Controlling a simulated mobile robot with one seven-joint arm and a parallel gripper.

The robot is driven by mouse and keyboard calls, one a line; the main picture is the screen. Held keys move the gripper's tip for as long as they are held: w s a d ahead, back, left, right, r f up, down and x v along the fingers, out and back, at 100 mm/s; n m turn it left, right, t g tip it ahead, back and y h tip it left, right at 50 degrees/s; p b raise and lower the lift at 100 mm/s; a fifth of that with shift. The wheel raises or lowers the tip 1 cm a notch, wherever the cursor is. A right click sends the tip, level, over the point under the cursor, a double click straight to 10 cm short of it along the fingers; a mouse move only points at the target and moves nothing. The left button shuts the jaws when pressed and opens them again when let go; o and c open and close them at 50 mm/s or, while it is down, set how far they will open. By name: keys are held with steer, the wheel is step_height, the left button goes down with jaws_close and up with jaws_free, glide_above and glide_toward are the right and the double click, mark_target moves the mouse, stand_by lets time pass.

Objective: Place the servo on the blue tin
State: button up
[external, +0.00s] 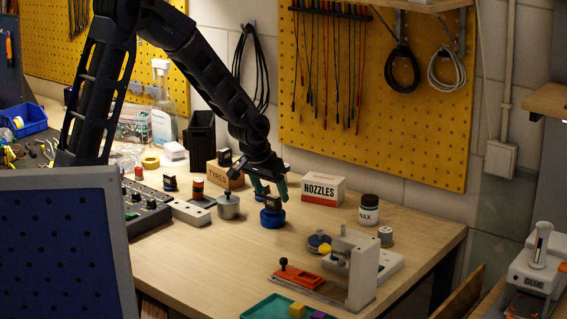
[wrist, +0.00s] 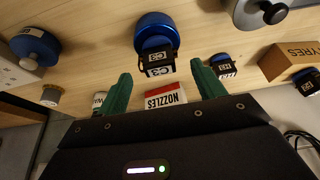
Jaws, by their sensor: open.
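The blue tin (external: 272,218) stands on the bench below my gripper; it also shows at the top of the wrist view (wrist: 155,28). A small black servo (wrist: 158,62) with white lettering appears to sit on the tin, near its edge in the wrist view. It is partly hidden by the fingers in the external view. My gripper (external: 268,185) has its green fingers apart and points down just over the tin. In the wrist view the fingertips (wrist: 161,69) lie to either side of the servo, with visible gaps. Nothing is clamped between them.
A NOZZLES box (external: 323,190) stands right of the tin. A grey lidded pot (external: 228,207) and a TYRES box (external: 223,178) are to its left. Front bench is partly clear.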

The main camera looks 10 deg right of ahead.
steer(key=v, duration=0.9)
steer(key=a+r+n, duration=0.1)
steer(key=a+r, duration=0.3)
steer(key=a, duration=0.5)
steer(key=a+r+n+t+y, duration=0.1)
steer(key=a+r+n, duration=0.15)
steer(key=a, duration=0.55)
steer(key=a+r+n, duration=0.1)
steer(key=a+r, duration=0.3)
steer(key=a, duration=0.5)
steer(key=s+a+r+n+y, duration=0.1)
steer(key=s+a+n, duration=0.1)
steer(key=s+a, duration=0.5)
steer(key=s+a+r+n+y, duration=0.1)
steer(key=s+a, duration=0.5)
steer(key=a, duration=0.6)
steer(key=shift+s+r+n, duration=0.4)
steer(key=shift+r+n, duration=0.1)
steer(key=shift+n, duration=0.25)
